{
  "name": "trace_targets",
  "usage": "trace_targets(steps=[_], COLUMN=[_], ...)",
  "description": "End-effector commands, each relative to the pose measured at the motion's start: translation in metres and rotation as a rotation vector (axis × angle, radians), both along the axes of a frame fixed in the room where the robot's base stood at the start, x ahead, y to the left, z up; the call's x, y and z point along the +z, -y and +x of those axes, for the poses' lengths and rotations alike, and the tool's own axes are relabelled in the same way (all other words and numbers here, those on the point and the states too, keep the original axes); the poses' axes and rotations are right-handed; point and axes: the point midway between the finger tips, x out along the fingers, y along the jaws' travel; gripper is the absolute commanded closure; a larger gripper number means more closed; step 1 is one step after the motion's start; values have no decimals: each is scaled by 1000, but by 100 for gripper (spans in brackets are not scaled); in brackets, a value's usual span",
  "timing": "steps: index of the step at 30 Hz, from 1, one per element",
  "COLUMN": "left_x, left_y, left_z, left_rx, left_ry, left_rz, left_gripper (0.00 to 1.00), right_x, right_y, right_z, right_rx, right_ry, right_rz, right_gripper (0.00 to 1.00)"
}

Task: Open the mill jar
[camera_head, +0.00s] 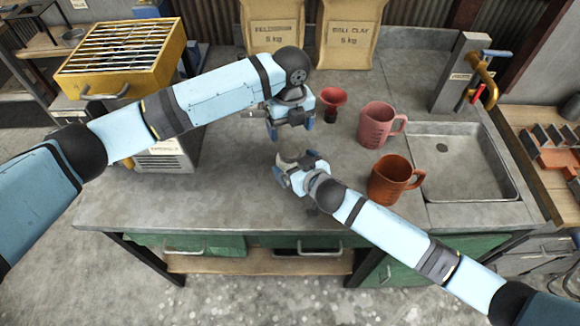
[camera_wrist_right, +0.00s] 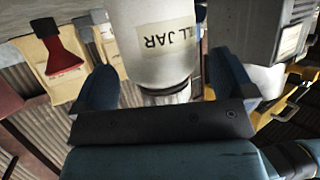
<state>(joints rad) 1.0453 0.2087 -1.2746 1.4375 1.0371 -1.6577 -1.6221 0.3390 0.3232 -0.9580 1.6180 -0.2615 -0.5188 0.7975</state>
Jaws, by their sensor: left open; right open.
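The mill jar (camera_wrist_right: 155,65), white with a cream label reading "LL JAR" and a narrower grey end, shows in the right wrist view, which is upside down. It stands between the two blue fingers of my right gripper (camera_wrist_right: 168,88). I cannot tell whether they touch it. In the head view my right gripper (camera_head: 298,168) is low over the middle of the worktop, open. My left gripper (camera_head: 291,124) is just beyond it, open, with its fingers pointing down. In the head view the jar cannot be clearly made out among the grippers.
A red funnel (camera_head: 332,98), a pink jug (camera_head: 376,127) and an orange jug (camera_head: 389,181) stand right of the grippers. Beyond them is a sink (camera_head: 462,190). Two paper sacks (camera_head: 348,38) stand at the back. A yellow grilled box (camera_head: 160,55) is at the left. The front worktop (camera_head: 215,205) is clear.

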Motion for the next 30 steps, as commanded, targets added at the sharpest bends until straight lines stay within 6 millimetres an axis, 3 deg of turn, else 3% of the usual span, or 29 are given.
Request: trace_targets(steps=[6,15,17,27,30], left_x=[0,0,0,2,4], left_y=[0,0,0,0,0], left_z=[0,0,0,1,1], left_rx=[0,0,0,-1,-2], left_ry=[0,0,0,2,4], left_rz=[0,0,0,0,2], left_gripper=[19,19,19,19,19], right_x=[-7,-8,-8,-8,-8], right_y=[-9,-9,-9,-9,-9], right_z=[14,15,15,15,15], right_rx=[0,0,0,0,0], right_ry=[0,0,0,0,0], right_rz=[0,0,0,-1,-1], right_gripper=[0,0,12,88,88])
